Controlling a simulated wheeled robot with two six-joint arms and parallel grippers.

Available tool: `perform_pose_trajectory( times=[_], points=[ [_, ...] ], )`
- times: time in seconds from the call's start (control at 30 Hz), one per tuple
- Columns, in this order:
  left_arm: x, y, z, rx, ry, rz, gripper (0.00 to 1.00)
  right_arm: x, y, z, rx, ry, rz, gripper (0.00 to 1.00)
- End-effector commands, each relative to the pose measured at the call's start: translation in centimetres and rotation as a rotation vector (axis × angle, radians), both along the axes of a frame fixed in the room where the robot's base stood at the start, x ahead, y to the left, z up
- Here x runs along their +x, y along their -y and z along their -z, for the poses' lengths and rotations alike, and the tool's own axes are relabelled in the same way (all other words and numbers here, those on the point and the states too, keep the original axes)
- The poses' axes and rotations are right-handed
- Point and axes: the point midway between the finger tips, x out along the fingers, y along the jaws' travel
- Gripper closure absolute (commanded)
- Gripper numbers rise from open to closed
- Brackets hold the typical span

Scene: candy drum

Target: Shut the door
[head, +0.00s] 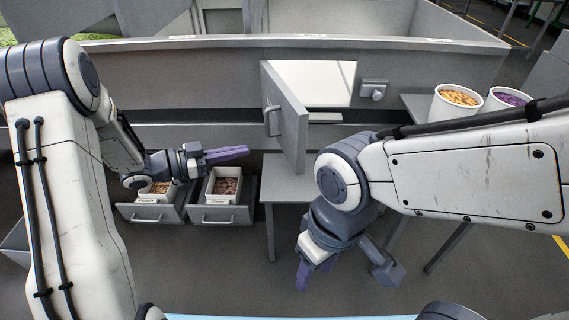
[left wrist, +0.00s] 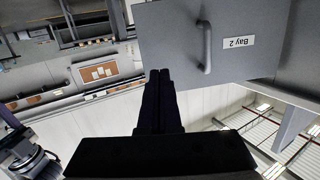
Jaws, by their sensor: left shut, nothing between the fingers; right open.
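The grey door (head: 288,118) stands swung open in the middle of the head view, with its handle (head: 271,121) on the left side. Behind it is a bright opening (head: 318,82). In the left wrist view the door (left wrist: 175,35) carries a "Bay 2" label and a handle (left wrist: 206,47). My left gripper (head: 244,151) is shut and empty, below and left of the door in the head view. Its fingers also show in the left wrist view (left wrist: 160,75), pointing toward the door; I cannot tell whether they touch it. My right gripper (head: 345,280) is open and empty, low in front of the small table.
Two open drawers (head: 222,215) holding tubs stand below left. A small grey table (head: 285,190) is under the door. A latch knob (head: 375,91) sits right of the opening. Tubs of orange (head: 457,106) and purple candy (head: 508,103) stand at the right.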

Motion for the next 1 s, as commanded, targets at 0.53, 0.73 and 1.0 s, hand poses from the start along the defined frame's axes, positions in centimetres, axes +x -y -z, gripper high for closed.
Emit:
perform_pose_trajectory(
  times=[0.53,0.73,1.0],
  points=[
    [-0.7,3.7,0.8,-0.137,-0.009,0.095,1.0,0.0,0.0,1.8,0.001,0.001,0.0,0.5],
    [0.8,7.7,0.9,-0.135,-0.008,0.093,1.0,0.0,0.0,2.1,0.001,0.001,0.0,0.5],
    [2.1,10.9,0.8,-0.136,-0.008,0.089,1.0,0.0,0.0,2.3,0.001,0.001,0.0,0.5]
  ],
)
